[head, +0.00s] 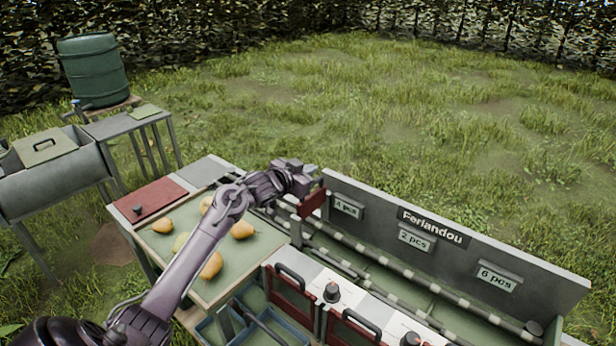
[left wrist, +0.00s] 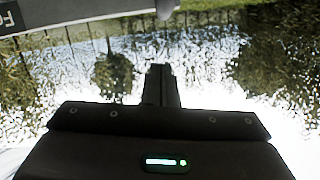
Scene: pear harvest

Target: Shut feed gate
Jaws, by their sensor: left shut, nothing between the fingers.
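A small dark red panel (head: 312,203), which looks like the feed gate, stands at the left end of the railed lane (head: 370,250), by the pear tray. I cannot tell from its angle how far it is open. My left arm reaches across the tray from the lower left. Its gripper (head: 305,172) is shut and empty, just above and behind the red panel; whether they touch is unclear. In the left wrist view the closed fingers (left wrist: 161,85) point at bright blurred ground, with nothing between them. My right gripper is out of view.
Several pears lie on the green tray (head: 262,262), partly behind my arm. A long grey board (head: 550,285) with number labels and "Ferlandou" runs behind the lane. Red gates with black handles (head: 291,273) and blue bins (head: 282,325) stand in front. A green barrel (head: 93,70) stands at back left.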

